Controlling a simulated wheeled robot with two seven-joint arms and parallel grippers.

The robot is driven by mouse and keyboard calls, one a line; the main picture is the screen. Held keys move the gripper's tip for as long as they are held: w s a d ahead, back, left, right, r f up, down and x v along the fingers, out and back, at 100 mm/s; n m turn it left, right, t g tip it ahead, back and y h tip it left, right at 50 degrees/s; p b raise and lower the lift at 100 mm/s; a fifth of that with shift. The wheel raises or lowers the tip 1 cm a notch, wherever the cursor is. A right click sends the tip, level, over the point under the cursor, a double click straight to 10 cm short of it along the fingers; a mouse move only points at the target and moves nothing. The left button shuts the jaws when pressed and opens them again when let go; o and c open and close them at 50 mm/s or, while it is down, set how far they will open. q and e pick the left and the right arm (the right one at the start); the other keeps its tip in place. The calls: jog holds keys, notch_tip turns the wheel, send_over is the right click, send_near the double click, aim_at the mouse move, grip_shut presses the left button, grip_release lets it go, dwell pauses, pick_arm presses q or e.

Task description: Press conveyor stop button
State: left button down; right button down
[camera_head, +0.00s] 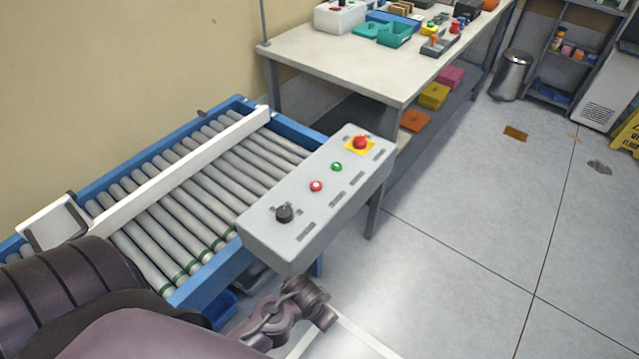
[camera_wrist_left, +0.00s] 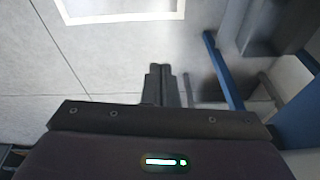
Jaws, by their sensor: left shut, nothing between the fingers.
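The grey control panel (camera_head: 306,225) stands at the near end of the roller conveyor. It carries a red mushroom button (camera_head: 360,142) on a yellow square, a green button (camera_head: 337,167), a red button with a pale ring (camera_head: 316,186) and a black knob (camera_head: 284,213). Which red button is the conveyor stop cannot be told from any label. My left arm comes in at the lower left, its wrist end in front of and below the panel. In the left wrist view my left gripper (camera_wrist_left: 159,72) is shut and empty above the floor. My right gripper is out of view.
The conveyor (camera_head: 205,283) has a blue frame, grey rollers and a white rail (camera_head: 185,175) across it. A pale worktable (camera_head: 350,65) with bins stands behind. Blue conveyor framing (camera_wrist_left: 225,75) shows right of my left fingers. The floor (camera_head: 450,200) right of the panel is largely clear.

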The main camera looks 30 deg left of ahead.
pick_arm(q)
notch_tip(320, 180, up, 13)
jog(key=w+m+t+p, duration=0.1)
jog(key=w, duration=0.1)
jog(key=w+r+m+t, duration=0.5)
jog(key=w+r+m, duration=0.55)
jog(key=m, duration=0.85)
jog(key=w+a+r+m, duration=0.3)
jog(key=a+m, duration=0.3)
jog(key=m, duration=0.5)
jog(key=w+a+r+m+p, duration=0.1)
jog(key=w+a+r+m, duration=0.2)
jog(key=m, duration=0.8)
jog(key=a+r, duration=0.2)
jog(key=a, duration=0.2)
jog(key=shift+w+a+m, duration=0.2)
jog(key=shift+a+m, duration=0.1)
jog(key=shift+f, duration=0.1)
